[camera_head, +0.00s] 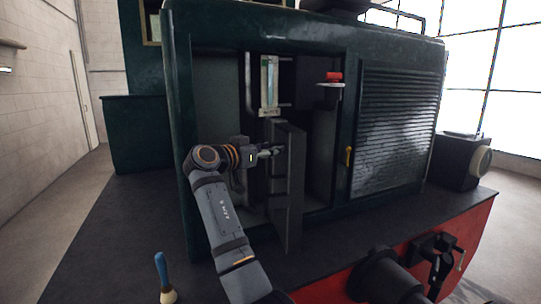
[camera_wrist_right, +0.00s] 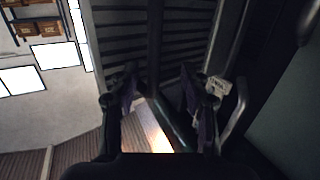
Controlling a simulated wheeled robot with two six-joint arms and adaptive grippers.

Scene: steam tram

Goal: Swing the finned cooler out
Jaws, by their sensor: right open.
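The finned cooler seems to be the dark upright slab (camera_head: 289,190) standing at an angle out of the open bay in the head view. My right gripper (camera_head: 270,151) is open at the slab's upper left side; I cannot tell whether it touches. In the right wrist view, the open fingers (camera_wrist_right: 160,100) have a dark upright bar between them. Ribbed dark surfaces (camera_wrist_right: 120,42) show behind the bar; I cannot tell whether they belong to the cooler. My left gripper is not in view.
A gauge glass (camera_head: 269,82) hangs above the slab, and a red knob (camera_head: 333,77) sits to its right. A blue-handled brush (camera_head: 163,275) stands on the dark deck at lower left.

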